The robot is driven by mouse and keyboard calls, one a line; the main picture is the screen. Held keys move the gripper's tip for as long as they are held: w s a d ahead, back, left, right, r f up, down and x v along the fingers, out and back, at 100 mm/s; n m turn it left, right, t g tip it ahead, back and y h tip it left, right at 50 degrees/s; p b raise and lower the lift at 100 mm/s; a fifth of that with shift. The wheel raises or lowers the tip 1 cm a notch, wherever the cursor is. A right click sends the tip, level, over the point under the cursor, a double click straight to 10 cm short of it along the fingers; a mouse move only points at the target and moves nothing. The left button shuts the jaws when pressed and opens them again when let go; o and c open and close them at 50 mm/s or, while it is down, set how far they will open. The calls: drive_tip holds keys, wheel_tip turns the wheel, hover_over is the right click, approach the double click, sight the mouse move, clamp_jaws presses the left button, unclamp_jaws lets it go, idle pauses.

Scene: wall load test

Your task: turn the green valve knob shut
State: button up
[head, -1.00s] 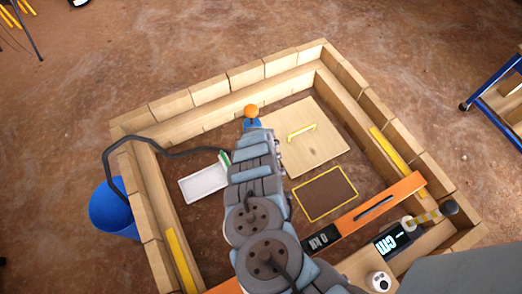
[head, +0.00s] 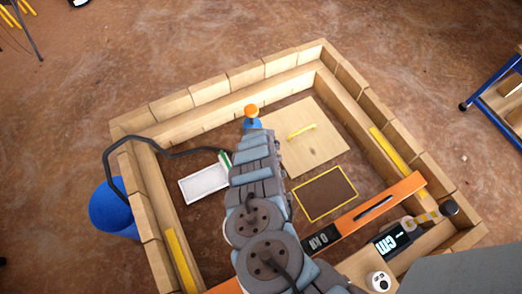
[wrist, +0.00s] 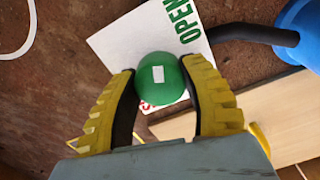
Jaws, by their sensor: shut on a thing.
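The green valve knob (wrist: 162,79) is a round ball with a small white mark on its face, seen in the wrist view. My gripper (wrist: 160,88) has its two yellow fingers closed on the knob, one on each side. Behind it lies a white sign (wrist: 105,45) with the green word OPEN at its upper right; red lettering below is mostly covered by the knob. In the head view my arm hides the knob and gripper; a white panel (head: 203,184) with a green edge shows left of the arm.
A black hose (head: 175,152) runs from near the panel over the timber wall (head: 147,205) to a blue bucket (head: 110,210). An orange-topped blue fitting (head: 251,112) stands beyond my arm. A wooden hatch with a yellow handle (head: 302,131) and an orange beam (head: 375,207) lie to the right.

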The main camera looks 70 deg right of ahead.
drive_tip(key=n+p, duration=0.1)
drive_tip(key=n, duration=0.5)
drive_tip(key=shift+s+p, duration=0.1)
drive_tip(key=shift+p, duration=0.2)
drive_tip(key=shift+n, duration=0.7)
drive_tip(key=n, duration=0.4)
drive_tip(key=shift+f, duration=0.15)
drive_tip(key=n+b, duration=0.1)
drive_tip(key=n, duration=0.5)
drive_tip(key=shift+b, duration=0.35)
drive_tip(key=n+b, duration=0.1)
drive_tip(key=n, duration=0.3)
drive_tip(key=shift+n+b, duration=0.3)
drive_tip(key=n+b, duration=0.1)
drive_tip(key=n, duration=0.2)
drive_tip(key=shift+n+b, duration=0.75)
drive_tip(key=shift+n, duration=1.45)
